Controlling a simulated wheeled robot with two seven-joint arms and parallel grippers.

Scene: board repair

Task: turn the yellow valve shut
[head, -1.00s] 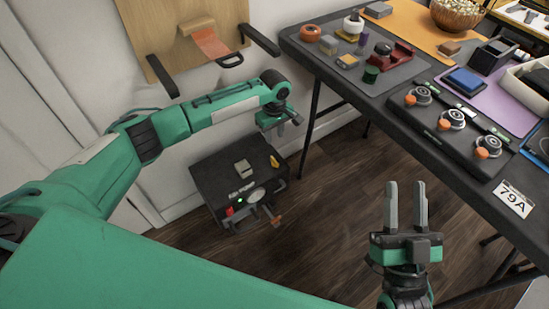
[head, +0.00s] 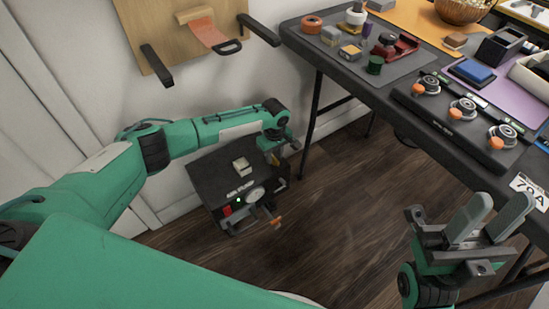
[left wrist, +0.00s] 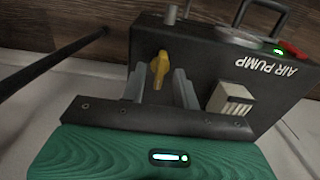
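The yellow valve (left wrist: 159,68) sits on the black air pump box (head: 207,178); the pump also shows upside down in the left wrist view (left wrist: 287,100). My left gripper (left wrist: 160,84) is open, with one grey finger on each side of the valve; I cannot tell whether either finger touches it. My right gripper (head: 488,218) is open and empty, in front of the table edge.
A black table (head: 345,88) stands at the right, with a dark panel of dials (head: 462,110) and several small parts. A wooden wall board (head: 178,38) with black brackets is above the pump. The wooden floor (head: 345,195) is clear between pump and table.

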